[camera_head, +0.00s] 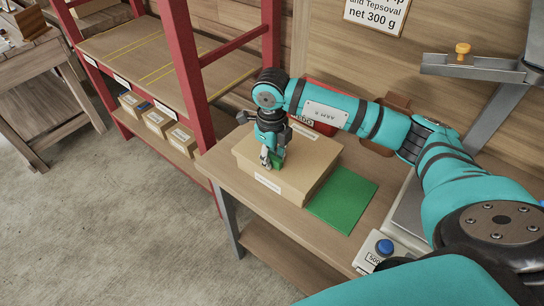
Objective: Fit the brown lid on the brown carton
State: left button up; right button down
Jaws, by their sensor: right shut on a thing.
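The brown carton (315,196) stands on the wooden table, with a white label on its front. A flat brown top, which looks like the brown lid (310,158), covers it. I cannot tell whether the lid is fully seated or slightly raised. The fingers partly hide this piece. My left gripper is not in view.
A green mat (342,200) lies to the right of the carton. A box with a blue button (384,247) and a grey scale-like plate (406,214) are at the table's right. A red thing is behind the carton. A red-framed shelf (190,80) stands at left.

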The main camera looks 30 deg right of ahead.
jog(key=shift+f+b, duration=0.95)
jog(key=shift+f, duration=0.1)
jog(key=c, duration=1.1)
grip_release()
jog(key=shift+c, duration=0.2)
notch_tip(320, 180, up, 12)
jog(key=shift+r, duration=0.1)
